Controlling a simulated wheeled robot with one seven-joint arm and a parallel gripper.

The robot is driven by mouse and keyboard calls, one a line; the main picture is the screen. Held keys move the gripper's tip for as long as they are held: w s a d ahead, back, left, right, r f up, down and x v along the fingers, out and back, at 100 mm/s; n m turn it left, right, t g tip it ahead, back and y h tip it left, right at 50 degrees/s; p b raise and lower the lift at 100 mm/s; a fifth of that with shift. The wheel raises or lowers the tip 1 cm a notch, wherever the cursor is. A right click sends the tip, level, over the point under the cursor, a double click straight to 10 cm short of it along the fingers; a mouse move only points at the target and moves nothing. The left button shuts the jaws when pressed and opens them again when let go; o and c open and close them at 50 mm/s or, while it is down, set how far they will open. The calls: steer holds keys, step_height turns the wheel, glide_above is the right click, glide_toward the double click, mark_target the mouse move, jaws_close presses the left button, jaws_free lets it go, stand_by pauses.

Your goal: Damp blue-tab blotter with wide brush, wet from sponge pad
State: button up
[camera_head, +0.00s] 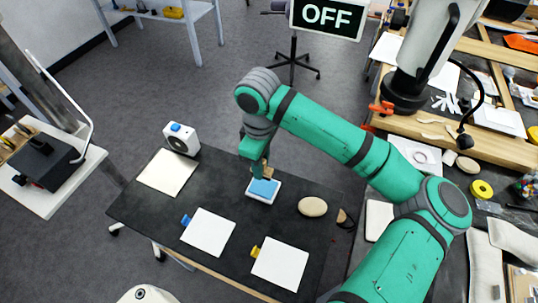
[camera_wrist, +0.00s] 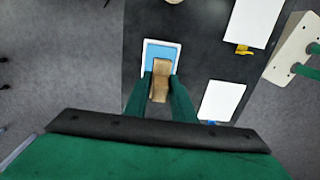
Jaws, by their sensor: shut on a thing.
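My gripper (camera_head: 260,172) is shut on the wide brush (camera_wrist: 160,82), a wooden piece between the green fingers in the wrist view. The brush is over the near edge of the sponge pad (camera_head: 263,188), a blue pad in a white tray; the pad also shows in the wrist view (camera_wrist: 160,53). I cannot tell whether the bristles touch the pad. The blue-tab blotter (camera_head: 208,232) is a white square lying flat, left and in front of the pad, with its blue tab at its left corner. It also shows in the wrist view (camera_wrist: 221,100).
A yellow-tab blotter (camera_head: 280,263) lies right of the blue-tab one. A white sheet (camera_head: 167,172) and a white device with a blue top (camera_head: 181,139) are at the left. A beige oval (camera_head: 312,207) lies right of the pad. Dark table (camera_head: 150,215) is bare between them.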

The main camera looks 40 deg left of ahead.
glide_above(262, 186)
steer(key=shift+w+f, duration=0.1)
steer(key=shift+f, duration=2.85)
steer(key=shift+w+f, duration=0.1)
steer(key=shift+a+f, duration=0.1)
steer(key=shift+a, duration=0.05)
steer(key=shift+f, duration=0.2)
steer(key=shift+s+f, duration=0.2)
steer(key=shift+f, duration=0.05)
steer(key=shift+r, duration=3.6)
